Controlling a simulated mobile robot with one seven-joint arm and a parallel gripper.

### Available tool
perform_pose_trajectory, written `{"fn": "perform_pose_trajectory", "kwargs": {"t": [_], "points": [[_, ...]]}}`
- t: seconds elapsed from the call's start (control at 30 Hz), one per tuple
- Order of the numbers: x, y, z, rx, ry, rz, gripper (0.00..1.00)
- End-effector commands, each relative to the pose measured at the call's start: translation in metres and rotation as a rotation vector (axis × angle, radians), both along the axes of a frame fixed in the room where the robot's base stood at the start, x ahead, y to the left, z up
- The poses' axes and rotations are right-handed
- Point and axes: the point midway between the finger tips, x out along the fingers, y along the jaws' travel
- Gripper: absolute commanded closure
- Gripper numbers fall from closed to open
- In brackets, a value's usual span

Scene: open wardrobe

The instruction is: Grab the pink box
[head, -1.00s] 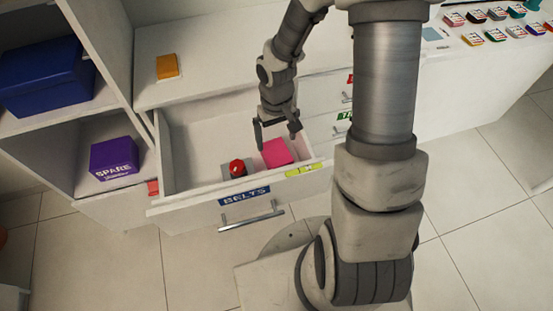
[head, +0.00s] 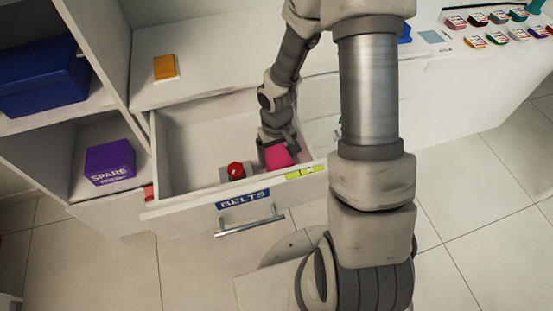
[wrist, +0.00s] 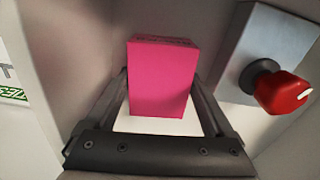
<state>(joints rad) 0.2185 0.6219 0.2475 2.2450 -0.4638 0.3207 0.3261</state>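The pink box (head: 277,156) stands in the open drawer labelled BELTS (head: 180,208), near its right front corner. In the wrist view the pink box (wrist: 161,78) sits upright between the two fingers of my gripper (wrist: 160,85). One finger is on each side of it, with the fingertips partly hidden behind the box's sides. In the head view my gripper (head: 276,143) is down in the drawer at the box. The fingers are spread; a small gap seems to show beside the lower part of the box, and I cannot tell whether they touch it.
A red knob (wrist: 283,92) on a grey block is close to the right of the box inside the drawer; it also shows in the head view (head: 236,170). Drawer walls are close around my gripper. A purple SPARE box (head: 110,162) and a blue box (head: 42,80) sit on shelves at left.

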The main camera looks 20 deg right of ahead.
Motion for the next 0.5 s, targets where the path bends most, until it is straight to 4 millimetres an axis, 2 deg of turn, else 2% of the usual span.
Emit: {"fn": "perform_pose_trajectory", "kwargs": {"t": [0.03,0.33,0.5], "points": [[0.0000,0.0000,0.0002,0.000,0.000,0.000,0.23],[0.0000,0.0000,0.0003,0.000,0.000,0.000,0.76],[0.0001,0.0000,0.0005,0.000,0.000,0.000,0.76]]}}
